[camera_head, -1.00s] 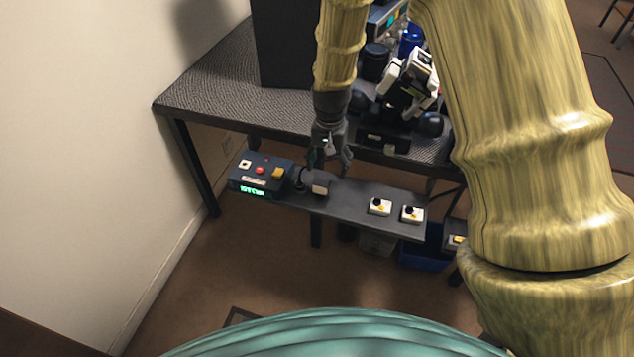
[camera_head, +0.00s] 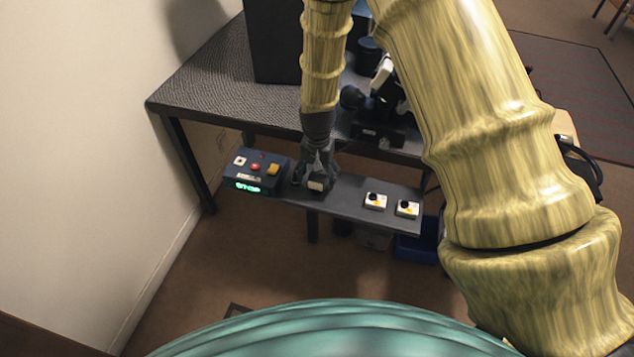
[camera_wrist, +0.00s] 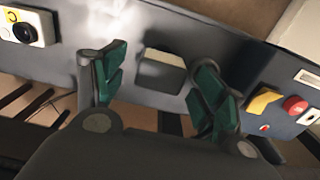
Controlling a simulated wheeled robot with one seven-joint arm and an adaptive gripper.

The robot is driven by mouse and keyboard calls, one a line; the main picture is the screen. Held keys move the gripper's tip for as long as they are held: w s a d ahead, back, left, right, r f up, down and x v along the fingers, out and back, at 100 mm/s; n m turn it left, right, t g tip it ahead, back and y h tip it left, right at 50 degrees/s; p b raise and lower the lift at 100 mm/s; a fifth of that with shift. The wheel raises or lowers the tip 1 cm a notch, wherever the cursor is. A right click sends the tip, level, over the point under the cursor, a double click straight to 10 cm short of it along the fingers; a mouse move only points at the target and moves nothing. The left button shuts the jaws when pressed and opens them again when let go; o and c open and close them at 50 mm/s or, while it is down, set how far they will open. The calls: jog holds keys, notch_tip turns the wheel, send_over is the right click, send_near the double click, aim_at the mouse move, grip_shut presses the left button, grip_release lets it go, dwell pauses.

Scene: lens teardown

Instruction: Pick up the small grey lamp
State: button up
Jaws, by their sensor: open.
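The small grey lamp (camera_head: 318,184) stands on the dark narrow shelf, just right of the control box; its pale face shows. My gripper (camera_head: 316,174) is directly over it, pointing down. In the wrist view the lamp (camera_wrist: 161,72) shows as a grey block with a pale face between the two green-padded fingers of my gripper (camera_wrist: 160,78). The fingers are open, one on each side of it, with gaps visible in that view. The lamp's rear is partly hidden by my gripper in the head view.
A control box (camera_head: 256,172) with coloured buttons and a green display sits close left of the lamp. Two white switch units (camera_head: 375,201) sit right on the shelf (camera_head: 345,200). A textured table (camera_head: 215,90) with dark equipment stands behind. Bare shelf lies between lamp and switches.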

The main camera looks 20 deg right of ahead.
jog(key=shift+f, duration=1.25)
jog(key=c, duration=1.2)
jog(key=shift+r, duration=0.1)
jog(key=shift+c, duration=0.2)
